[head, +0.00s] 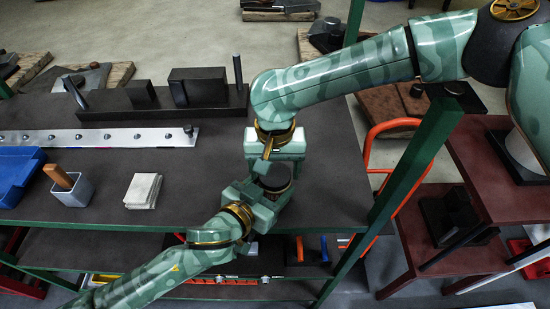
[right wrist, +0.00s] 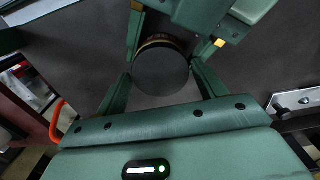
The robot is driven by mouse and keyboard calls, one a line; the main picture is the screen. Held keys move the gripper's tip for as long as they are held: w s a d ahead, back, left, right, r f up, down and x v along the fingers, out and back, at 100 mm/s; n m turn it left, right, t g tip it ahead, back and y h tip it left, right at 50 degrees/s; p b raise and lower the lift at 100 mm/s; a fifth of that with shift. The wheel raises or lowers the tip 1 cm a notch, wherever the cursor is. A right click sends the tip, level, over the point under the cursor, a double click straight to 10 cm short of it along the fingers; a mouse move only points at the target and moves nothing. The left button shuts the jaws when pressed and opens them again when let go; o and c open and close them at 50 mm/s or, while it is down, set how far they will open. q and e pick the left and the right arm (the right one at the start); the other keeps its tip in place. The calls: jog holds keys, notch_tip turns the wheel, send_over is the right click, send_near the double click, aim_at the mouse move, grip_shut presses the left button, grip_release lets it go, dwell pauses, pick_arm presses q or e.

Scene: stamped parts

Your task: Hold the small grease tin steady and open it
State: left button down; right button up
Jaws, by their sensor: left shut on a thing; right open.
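The small grease tin (head: 277,182) is a dark, round tin near the right part of the dark bench top. In the right wrist view the tin (right wrist: 162,75) shows a flat dark top with a thin gold rim at its far edge. My left gripper (head: 262,196) comes in from the lower left and is shut on the tin. My right gripper (head: 276,172) is open, coming from above. In the right wrist view its two green fingers stand on either side of the tin. I cannot tell the right fingers' exact height against the lid.
A white block (head: 143,191), a grey cup (head: 72,190) with a wooden-handled tool and a blue bin (head: 16,172) stand left. A metal rail (head: 95,138) and a dark block fixture (head: 198,88) lie behind. A green post (head: 405,180) rises at the bench's right edge.

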aim_at(275, 174)
jog(key=c, duration=0.8)
jog(key=o, duration=1.1)
notch_tip(275, 174, up, 4)
jog(key=shift+r, duration=0.1)
jog(key=shift+c, duration=0.4)
jog(key=shift+r, duration=0.35)
jog(key=shift+c, duration=1.1)
notch_tip(275, 174, up, 3)
jog(key=shift+w+f, duration=0.1)
jog(key=shift+f, duration=0.05)
notch_tip(275, 174, down, 8)
jog(key=shift+r, duration=0.15)
